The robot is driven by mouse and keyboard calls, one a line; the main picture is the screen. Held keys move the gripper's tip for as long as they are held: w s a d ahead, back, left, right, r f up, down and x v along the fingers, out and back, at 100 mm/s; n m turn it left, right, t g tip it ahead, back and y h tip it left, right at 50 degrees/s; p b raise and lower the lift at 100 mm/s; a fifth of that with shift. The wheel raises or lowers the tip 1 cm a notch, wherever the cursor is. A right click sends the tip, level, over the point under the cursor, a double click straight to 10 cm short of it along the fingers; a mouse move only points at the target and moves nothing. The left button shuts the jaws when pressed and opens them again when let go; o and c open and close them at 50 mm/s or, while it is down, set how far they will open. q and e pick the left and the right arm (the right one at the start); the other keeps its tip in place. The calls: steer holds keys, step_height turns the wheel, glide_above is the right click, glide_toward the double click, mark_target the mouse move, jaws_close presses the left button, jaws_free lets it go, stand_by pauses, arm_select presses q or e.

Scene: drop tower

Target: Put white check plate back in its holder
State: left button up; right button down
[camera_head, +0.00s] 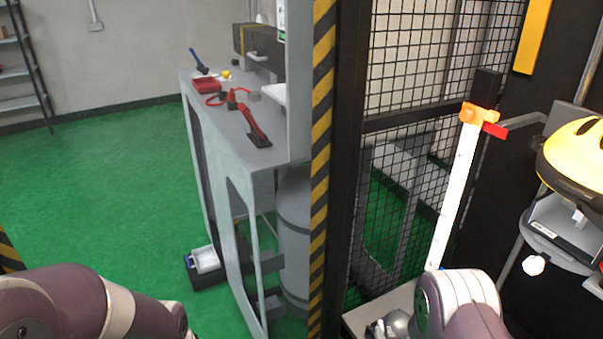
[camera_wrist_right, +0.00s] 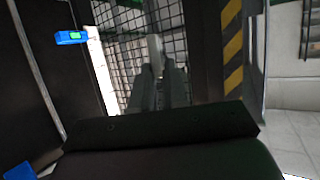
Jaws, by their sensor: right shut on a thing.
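My right gripper (camera_wrist_right: 158,75) shows in the right wrist view with its two grey fingers close together. It is shut on a narrow pale piece (camera_wrist_right: 155,50), seen nearly edge-on, which I take to be the white check plate. In the head view my right arm comes in at the bottom right, and I cannot make out the plate or the fingertips clearly there. I cannot identify the plate's holder with certainty. My left arm shows at the lower left of the head view, but its gripper is out of view.
A tall white strip (camera_head: 455,190) with an orange top piece (camera_head: 480,114) stands before a black mesh fence (camera_head: 410,75). A yellow helmet (camera_head: 575,155) hangs at the right. A striped post (camera_head: 322,130) separates the tower from a grey bench (camera_head: 222,125) with tools. Green floor at left is clear.

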arm_select(q)
step_height(320, 180, up, 5)
steer(key=p, duration=0.3)
steer(key=shift+r, duration=0.15)
